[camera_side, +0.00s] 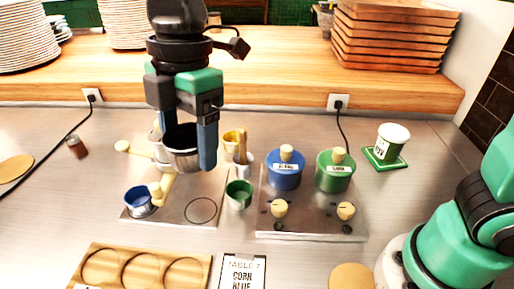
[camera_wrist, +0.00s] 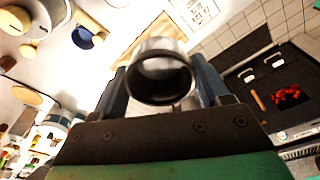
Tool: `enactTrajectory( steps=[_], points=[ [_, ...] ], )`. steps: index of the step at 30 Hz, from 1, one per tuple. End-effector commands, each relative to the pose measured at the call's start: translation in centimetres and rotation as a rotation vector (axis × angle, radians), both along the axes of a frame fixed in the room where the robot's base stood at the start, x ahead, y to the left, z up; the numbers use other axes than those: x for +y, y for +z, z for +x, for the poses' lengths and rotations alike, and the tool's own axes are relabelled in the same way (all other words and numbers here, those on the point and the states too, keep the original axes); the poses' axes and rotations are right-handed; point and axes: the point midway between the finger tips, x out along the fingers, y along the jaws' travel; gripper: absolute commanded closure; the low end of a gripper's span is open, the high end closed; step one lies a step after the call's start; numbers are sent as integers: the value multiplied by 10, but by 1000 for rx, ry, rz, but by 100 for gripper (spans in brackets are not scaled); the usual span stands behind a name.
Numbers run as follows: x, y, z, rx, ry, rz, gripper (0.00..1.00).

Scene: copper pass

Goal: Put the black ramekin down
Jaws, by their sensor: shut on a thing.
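The black ramekin (camera_side: 181,160), with a dark inside and a silvery outer wall, is held between the fingers of my gripper (camera_side: 183,150). It hangs upright above the back of a steel plate (camera_side: 180,215). In the wrist view the ramekin (camera_wrist: 160,80) sits between the two fingers of my gripper (camera_wrist: 165,85), its round rim facing the camera. On the plate, a drawn circle (camera_side: 202,210) is empty at the front right.
A green ramekin (camera_side: 238,195) stands at the plate's right edge; a yellow cup (camera_side: 232,138) is behind it. A blue pot (camera_side: 286,172) and a green pot (camera_side: 335,172) stand on the hob. A wooden board with three rings (camera_side: 140,268) and a card (camera_side: 243,272) lie in front.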

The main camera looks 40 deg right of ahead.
Motion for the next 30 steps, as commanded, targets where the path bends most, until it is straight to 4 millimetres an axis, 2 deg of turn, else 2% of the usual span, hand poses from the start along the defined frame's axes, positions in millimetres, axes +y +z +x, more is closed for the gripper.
enactTrajectory(
  steps=[3, 9, 15, 19, 22, 30],
  points=[
    [19, 2, -2, 0, 359, 0, 85],
    [45, 2, -8, 0, 918, 1, 85],
    [60, 2, -13, -1, 1264, 0, 85],
    [64, -2, -15, -2, 1354, 1, 85],
    [65, -15, -15, -2, 1370, 1, 85],
    [64, -81, -15, -2, 1367, 1, 85]
  ],
)
